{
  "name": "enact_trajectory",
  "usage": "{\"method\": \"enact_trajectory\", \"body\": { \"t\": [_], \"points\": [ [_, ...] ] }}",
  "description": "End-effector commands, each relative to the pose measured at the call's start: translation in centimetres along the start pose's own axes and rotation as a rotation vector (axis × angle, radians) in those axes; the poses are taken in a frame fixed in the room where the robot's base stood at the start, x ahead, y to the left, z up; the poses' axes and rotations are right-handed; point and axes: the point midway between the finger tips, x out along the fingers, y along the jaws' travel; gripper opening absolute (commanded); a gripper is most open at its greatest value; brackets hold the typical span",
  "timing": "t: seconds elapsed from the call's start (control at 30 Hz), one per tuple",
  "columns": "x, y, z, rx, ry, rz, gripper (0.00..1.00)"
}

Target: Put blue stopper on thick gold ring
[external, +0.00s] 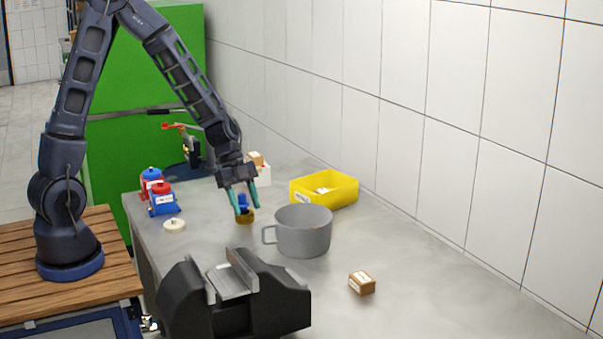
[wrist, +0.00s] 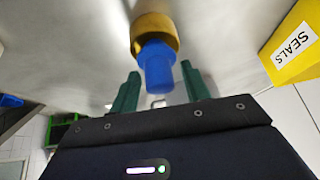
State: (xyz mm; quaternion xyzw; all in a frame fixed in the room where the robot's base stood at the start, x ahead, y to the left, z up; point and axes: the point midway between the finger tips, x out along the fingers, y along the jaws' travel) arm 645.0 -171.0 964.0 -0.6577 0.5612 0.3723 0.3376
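The blue stopper (wrist: 157,68) stands at the gold ring (wrist: 154,28), its far end meeting or entering the ring's opening. In the external view the stopper (external: 243,203) shows directly above the ring (external: 245,218), which rests on the grey bench. My gripper (external: 243,209) points down over them. In the wrist view the green fingers of my gripper (wrist: 160,72) stand on both sides of the stopper with a visible gap at each side, so it is open. How deep the stopper sits in the ring cannot be told.
A grey pot (external: 303,232) stands close right of the ring. A yellow seals bin (external: 325,190) is behind it. Red and blue pump parts (external: 163,199) and a cream disc (external: 175,225) are left. A black vise (external: 232,300) is in front; a small box (external: 362,283) lies right.

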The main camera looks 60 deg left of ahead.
Motion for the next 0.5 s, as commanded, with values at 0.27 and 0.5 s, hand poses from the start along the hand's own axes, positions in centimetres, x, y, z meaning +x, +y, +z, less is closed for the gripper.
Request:
{"method": "enact_trajectory", "body": {
  "t": [0.27,0.5],
  "points": [
    [-0.1,-0.1,-0.1,0.001,0.000,-0.002,0.53],
    [-1.6,-0.2,-0.1,0.001,0.001,-0.006,0.53]
  ]
}}
